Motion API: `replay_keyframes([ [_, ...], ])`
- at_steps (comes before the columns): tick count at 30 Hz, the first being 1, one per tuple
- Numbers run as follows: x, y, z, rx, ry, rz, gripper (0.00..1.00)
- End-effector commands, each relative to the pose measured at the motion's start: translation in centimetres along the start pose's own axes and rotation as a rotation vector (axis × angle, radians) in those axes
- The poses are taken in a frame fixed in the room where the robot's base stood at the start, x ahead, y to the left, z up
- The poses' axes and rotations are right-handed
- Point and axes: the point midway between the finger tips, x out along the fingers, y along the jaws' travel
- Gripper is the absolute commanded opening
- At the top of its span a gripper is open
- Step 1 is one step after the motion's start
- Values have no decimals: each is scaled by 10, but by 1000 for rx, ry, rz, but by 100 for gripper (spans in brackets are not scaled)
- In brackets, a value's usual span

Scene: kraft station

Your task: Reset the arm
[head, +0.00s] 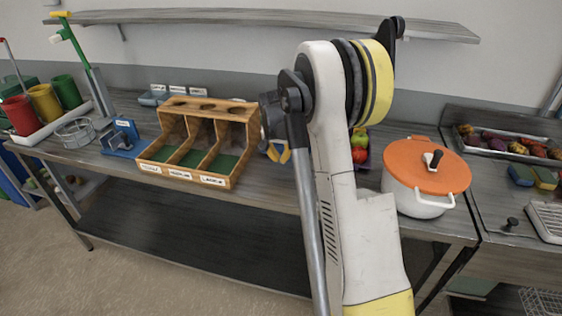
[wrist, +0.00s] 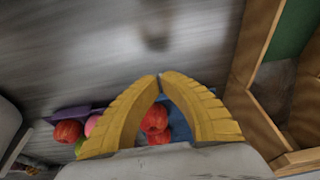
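My gripper has two yellow fingers whose tips come together (wrist: 161,76) in the wrist view. It is shut, with nothing between the tips; fruit shows through the gap behind them. In the head view, part of my gripper (head: 279,154) shows just right of the wooden organizer, above the table. My white and yellow arm stands large in front of it and hides much of the table there.
The wooden organizer (head: 173,104) also shows at right in the wrist view (wrist: 250,50). A white pot (head: 410,198) with an orange lid (head: 427,167) stands right of my arm. Red fruit (wrist: 68,131) lies nearby. A shelf (head: 250,17) runs above the table.

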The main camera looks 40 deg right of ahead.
Motion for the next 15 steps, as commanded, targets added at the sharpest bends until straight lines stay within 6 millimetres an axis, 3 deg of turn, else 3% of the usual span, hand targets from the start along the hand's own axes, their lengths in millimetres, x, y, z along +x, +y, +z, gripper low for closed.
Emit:
replay_keyframes([
  [1, -15, 0, -1, -1, 0, 0, 0],
  [6, -40, 0, 0, -2, 0, 0, 0],
  [15, -50, 0, 0, -1, 0, 0, 0],
])
